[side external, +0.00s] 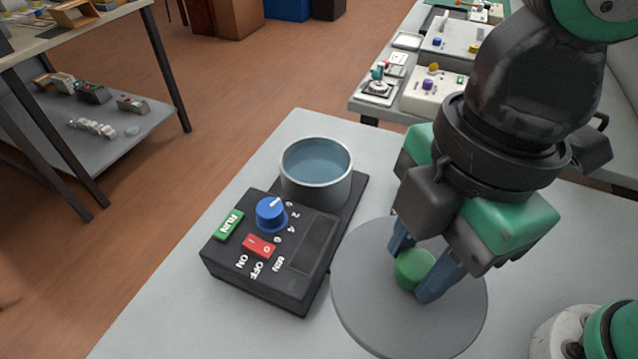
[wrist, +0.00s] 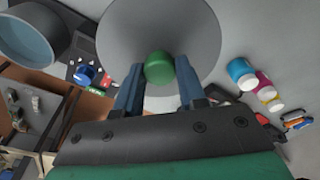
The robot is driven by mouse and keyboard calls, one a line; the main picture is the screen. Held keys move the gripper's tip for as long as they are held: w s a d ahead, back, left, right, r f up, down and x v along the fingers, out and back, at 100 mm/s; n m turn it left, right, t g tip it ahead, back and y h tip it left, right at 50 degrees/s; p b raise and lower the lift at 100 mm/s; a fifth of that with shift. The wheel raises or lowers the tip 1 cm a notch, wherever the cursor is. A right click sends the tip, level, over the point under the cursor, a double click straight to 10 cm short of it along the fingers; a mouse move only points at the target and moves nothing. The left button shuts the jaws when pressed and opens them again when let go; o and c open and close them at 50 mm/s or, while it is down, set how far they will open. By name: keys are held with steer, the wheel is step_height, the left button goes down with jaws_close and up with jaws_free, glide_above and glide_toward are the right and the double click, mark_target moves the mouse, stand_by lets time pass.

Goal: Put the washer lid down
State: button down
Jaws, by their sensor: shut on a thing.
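The washer lid (side external: 375,299) is a grey disc with a green knob (side external: 415,268) at its middle. My gripper (side external: 425,271) is shut on the green knob, with one blue finger on each side of it. The lid is right of the washer (side external: 270,255), a black box with a grey round tub (side external: 316,175) holding bluish liquid. The tub is open on top. In the wrist view the lid (wrist: 160,35) fills the upper middle, with the knob between the fingertips. I cannot tell whether the lid touches the table or hangs just above it.
The washer panel has a blue dial (side external: 270,212), a green RUN button (side external: 229,224) and a red switch (side external: 259,245). The wrist view shows cyan and magenta cartridges (wrist: 243,74) right of the lid. The grey table (side external: 160,300) is clear left of the washer.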

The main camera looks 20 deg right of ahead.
mark_target(424, 272)
step_height(424, 272, down, 16)
steer(key=shift+r, duration=0.1)
stand_by(0.6)
steer(key=c, duration=0.5)
jaws_free()
steer(key=r, duration=0.4)
steer(key=d+r, duration=0.1)
steer(key=r, duration=0.6)
steer(key=shift+w+d+r, duration=0.1)
steer(key=shift+d+r, duration=0.15)
steer(key=shift+r, duration=0.1)
steer(key=w+d+m+t, duration=0.3)
steer(key=w+d+m, duration=0.2)
steer(key=d+m, duration=0.4)
steer(key=w+d+m+t+h, duration=0.1)
steer(key=w+d+m+t, duration=0.3)
steer(key=d+m, duration=0.5)
steer(key=shift+w+d+f, duration=0.15)
steer(key=shift+w+d, duration=0.7)
steer(key=shift+w, duration=0.35)
